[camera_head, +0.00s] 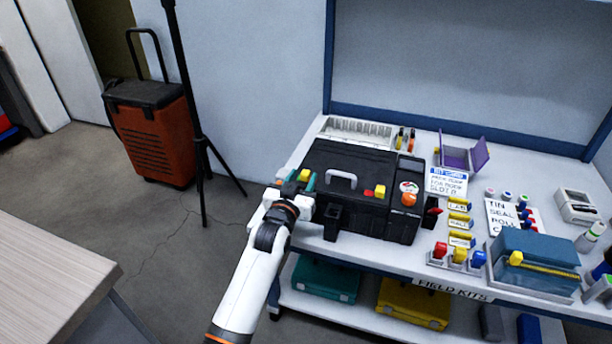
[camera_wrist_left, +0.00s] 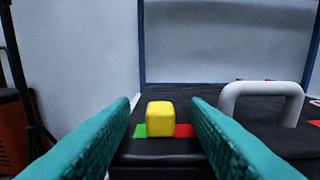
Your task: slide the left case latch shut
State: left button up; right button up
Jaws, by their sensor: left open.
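The black case (camera_head: 350,165) stands on the white bench with a light grey handle (camera_head: 341,179) on its lid. The left latch, a yellow block (camera_head: 304,175), sits at the lid's left; in the left wrist view this yellow block (camera_wrist_left: 160,120) has a green patch to its left and a red patch to its right. My left gripper (camera_head: 298,183) is open at the latch. Its teal fingers (camera_wrist_left: 162,108) stand on both sides of the block, with a visible gap on each side. A second yellow latch (camera_head: 380,191) sits right of the handle. My right gripper is not in view.
The handle (camera_wrist_left: 262,100) rises to the right of the left fingers. Right of the case are a purple open box (camera_head: 464,155), labelled cards, coloured knobs and a blue case (camera_head: 535,260). A black tripod (camera_head: 199,150) stands on the floor to the left.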

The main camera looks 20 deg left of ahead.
aim_at(304, 176)
pick_arm(q)
jog(key=shift+w, duration=1.55)
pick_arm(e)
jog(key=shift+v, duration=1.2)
pick_arm(q)
jog(key=shift+c, duration=0.2)
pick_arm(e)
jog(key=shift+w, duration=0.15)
pick_arm(q)
grip_shut()
